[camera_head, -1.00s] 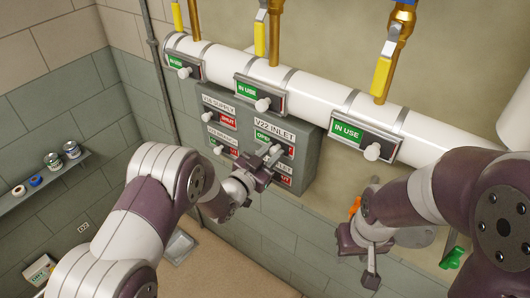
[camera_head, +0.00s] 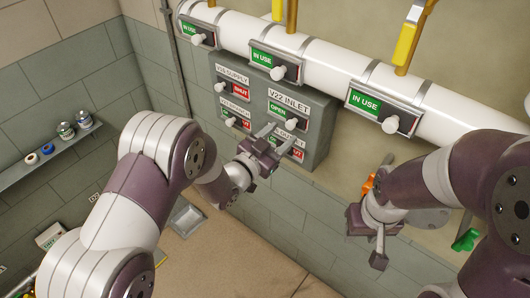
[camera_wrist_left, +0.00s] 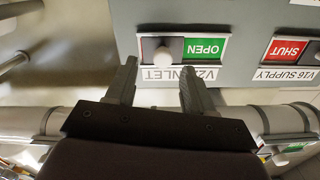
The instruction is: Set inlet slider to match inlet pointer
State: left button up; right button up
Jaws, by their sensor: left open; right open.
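The V22 INLET plate (camera_head: 289,101) is on the grey panel in the head view. Its green OPEN field shows, with the white slider knob (camera_head: 291,125) at the field's right. In the left wrist view the knob (camera_wrist_left: 163,56) sits left of the green field, and the label appears upside down. My left gripper (camera_head: 276,137) is open just below this plate; its fingertips in the left wrist view (camera_wrist_left: 158,72) are spread to either side below the knob, apart from it. My right gripper (camera_head: 368,235) is open and empty near the wall at right. I cannot identify the inlet pointer.
V16 SUPPLY (camera_head: 232,78) and other slider plates crowd the grey panel (camera_head: 315,135). A white pipe (camera_head: 330,60) with IN USE sliders runs above, with yellow-handled valves (camera_head: 406,42). An orange handle (camera_head: 367,186) is behind my right gripper. A shelf (camera_head: 45,160) is at left.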

pick_arm(q)
jog(key=b+v, duration=0.2)
jog(key=v, duration=0.6)
jog(key=shift+s, duration=0.35)
jog(key=shift+a, duration=0.1)
